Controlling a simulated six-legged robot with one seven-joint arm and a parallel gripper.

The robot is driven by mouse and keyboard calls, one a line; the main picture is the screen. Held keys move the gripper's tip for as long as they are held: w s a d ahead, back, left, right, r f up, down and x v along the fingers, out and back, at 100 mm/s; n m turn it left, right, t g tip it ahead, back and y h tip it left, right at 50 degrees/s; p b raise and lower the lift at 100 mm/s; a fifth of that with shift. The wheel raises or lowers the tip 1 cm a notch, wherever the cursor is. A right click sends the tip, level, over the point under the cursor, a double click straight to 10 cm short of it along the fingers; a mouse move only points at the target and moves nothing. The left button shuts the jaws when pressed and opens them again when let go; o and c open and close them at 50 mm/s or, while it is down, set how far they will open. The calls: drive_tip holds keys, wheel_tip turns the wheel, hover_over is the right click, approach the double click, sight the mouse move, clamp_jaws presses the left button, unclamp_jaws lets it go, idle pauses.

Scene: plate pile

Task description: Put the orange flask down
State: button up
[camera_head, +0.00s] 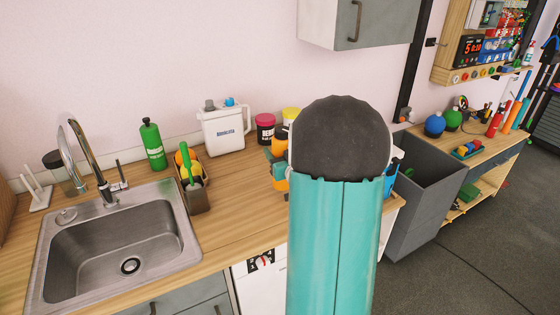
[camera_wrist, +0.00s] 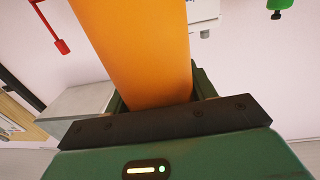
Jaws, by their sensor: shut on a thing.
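The orange flask (camera_head: 280,145) is partly hidden behind my own arm in the head view. It also fills the top middle of the wrist view as a smooth orange body (camera_wrist: 140,45). My gripper (camera_head: 273,168) is shut around the flask, above the right part of the wooden counter. Orange shows above and below the jaws, and the flask looks roughly upright. In the wrist view the flask sits between the green jaws (camera_wrist: 158,98). I cannot tell whether its base touches the counter.
The wooden counter (camera_head: 232,208) is clear left of the gripper. A sink (camera_head: 125,235), green bottle (camera_head: 152,145), brush caddy (camera_head: 198,198), white jug (camera_head: 223,130), dark pink tub (camera_head: 265,128) and yellow tub (camera_head: 290,115) stand around it. A grey bin (camera_head: 430,190) is at right.

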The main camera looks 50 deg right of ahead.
drive_tip(key=shift+w+d+f, duration=0.1)
drive_tip(key=shift+d+f, duration=0.05)
drive_tip(key=shift+f, duration=0.75)
drive_tip(key=shift+d+f, duration=0.15)
drive_tip(key=shift+f, duration=0.75)
drive_tip(key=shift+f, duration=0.15)
drive_tip(key=o, duration=1.3)
drive_tip(key=shift+o, duration=0.2)
